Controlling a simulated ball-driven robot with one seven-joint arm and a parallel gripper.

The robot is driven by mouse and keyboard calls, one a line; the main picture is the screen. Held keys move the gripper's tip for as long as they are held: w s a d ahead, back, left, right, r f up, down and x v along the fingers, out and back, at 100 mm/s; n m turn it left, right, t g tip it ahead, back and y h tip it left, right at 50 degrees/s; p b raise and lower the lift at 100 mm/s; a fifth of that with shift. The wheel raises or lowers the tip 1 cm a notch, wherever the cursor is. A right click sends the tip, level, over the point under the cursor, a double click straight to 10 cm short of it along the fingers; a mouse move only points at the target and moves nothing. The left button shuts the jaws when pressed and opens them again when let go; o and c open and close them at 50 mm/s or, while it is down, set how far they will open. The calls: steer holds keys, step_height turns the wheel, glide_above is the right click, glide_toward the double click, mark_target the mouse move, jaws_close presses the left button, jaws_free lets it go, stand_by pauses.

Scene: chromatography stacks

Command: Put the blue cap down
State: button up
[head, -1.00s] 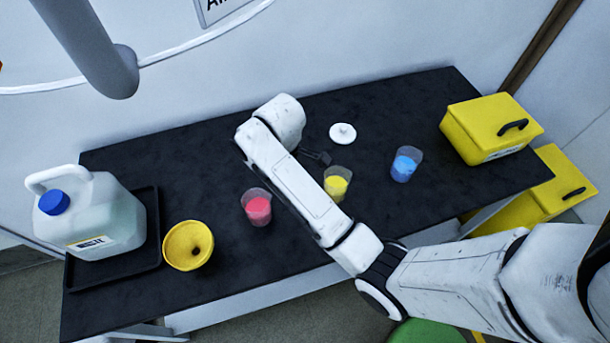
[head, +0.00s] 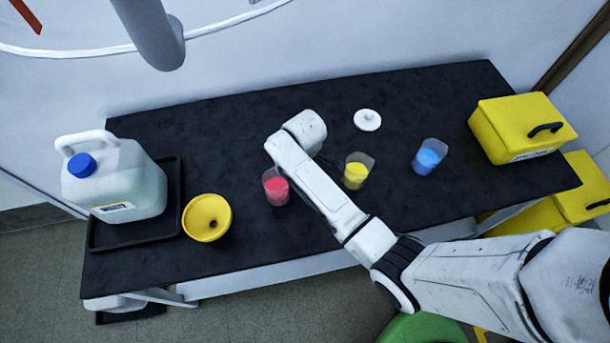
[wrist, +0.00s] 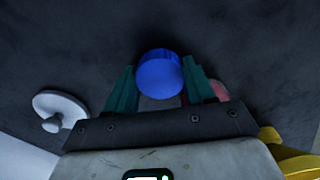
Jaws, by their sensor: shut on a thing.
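My gripper (wrist: 160,88) is shut on a blue cap (wrist: 159,70), a short round piece held between the teal fingers in the wrist view. Dark table surface shows beyond it; I cannot tell the height of the cap above the table. In the head view my arm's white wrist end is over the middle of the black table (head: 235,128), and it hides the fingers and the held cap. Another blue cap (head: 81,165) sits on the white jug (head: 135,193) at the left.
The jug stands in a black tray (head: 174,196) beside a yellow funnel (head: 207,218). Beakers with pink (head: 276,188), yellow (head: 356,172) and blue (head: 427,158) contents stand along the table. A white lid (head: 367,120) lies behind them. A yellow box (head: 520,125) is at right. The back left is clear.

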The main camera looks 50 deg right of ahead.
steer(key=shift+f, duration=0.1)
steer(key=shift+f, duration=0.3)
steer(key=shift+f, duration=0.2)
steer(key=o, duration=1)
steer(key=shift+s+f, duration=0.1)
steer(key=shift+f, duration=0.05)
steer(key=shift+o, duration=0.3)
steer(key=shift+s+f, duration=0.1)
steer(key=shift+a, duration=0.15)
step_height(320, 180, up, 14)
steer(key=shift+w+f, duration=0.15)
steer(key=shift+w, duration=0.05)
